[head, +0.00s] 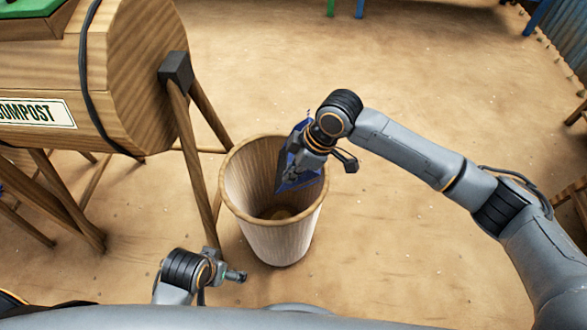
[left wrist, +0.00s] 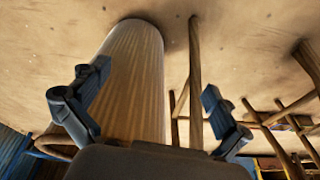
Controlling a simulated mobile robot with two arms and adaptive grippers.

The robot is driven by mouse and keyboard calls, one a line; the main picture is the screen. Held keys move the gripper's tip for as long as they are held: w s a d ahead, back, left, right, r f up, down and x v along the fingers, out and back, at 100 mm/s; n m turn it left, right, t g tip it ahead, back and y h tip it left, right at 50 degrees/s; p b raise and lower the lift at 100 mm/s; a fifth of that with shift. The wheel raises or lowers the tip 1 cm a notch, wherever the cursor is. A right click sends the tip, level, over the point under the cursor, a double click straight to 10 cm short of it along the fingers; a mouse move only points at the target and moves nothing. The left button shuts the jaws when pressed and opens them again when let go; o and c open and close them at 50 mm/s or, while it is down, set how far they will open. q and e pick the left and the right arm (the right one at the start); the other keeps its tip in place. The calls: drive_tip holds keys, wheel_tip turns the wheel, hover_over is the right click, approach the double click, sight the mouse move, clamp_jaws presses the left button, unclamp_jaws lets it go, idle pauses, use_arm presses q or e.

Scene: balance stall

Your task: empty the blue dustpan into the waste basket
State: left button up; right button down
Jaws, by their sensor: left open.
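The waste basket (head: 262,236) is a tall, light wooden tub standing upright on the floor. The blue dustpan (head: 299,181) is steeply tilted inside the basket's mouth, at its right side. My right gripper (head: 312,152) is above the basket's rim and shut on the dustpan; its fingers are partly hidden. Something brown shows low inside the basket; I cannot tell whether it is waste or the basket's bottom. My left gripper (head: 232,275) is low, in front of the basket. In the left wrist view, its fingers (left wrist: 154,82) are apart and empty, with the basket (left wrist: 135,75) beyond them.
A wooden compost barrel (head: 110,75) on wooden legs stands at the left, its nearest leg (head: 194,165) close beside the basket. Sandy floor (head: 400,80) is clear behind and to the right. Wooden furniture shows at the right edge.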

drive_tip(key=shift+a+r+h+p, duration=0.15)
drive_tip(key=shift+a+h+p, duration=0.2)
drive_tip(key=shift+p, duration=0.25)
drive_tip(key=shift+a+h+p, duration=0.35)
drive_tip(key=shift+a+p, duration=0.1)
drive_tip(key=shift+p, duration=0.15)
drive_tip(key=shift+a+r+h+p, duration=0.1)
drive_tip(key=shift+a+h+p, duration=0.6)
drive_tip(key=shift+p, duration=0.05)
use_arm(q)
drive_tip(key=s+f, duration=0.2)
drive_tip(key=f, duration=0.5)
drive_tip(key=s+f+g, duration=0.1)
drive_tip(key=s+f, duration=0.2)
drive_tip(key=f, duration=0.5)
drive_tip(key=shift+a+p, duration=0.3)
drive_tip(key=shift+p, duration=0.05)
use_arm(e)
drive_tip(key=shift+a+h, duration=0.6)
drive_tip(key=shift+a, duration=0.05)
use_arm(q)
drive_tip(key=shift+s+f, duration=0.1)
drive_tip(key=shift+s, duration=0.05)
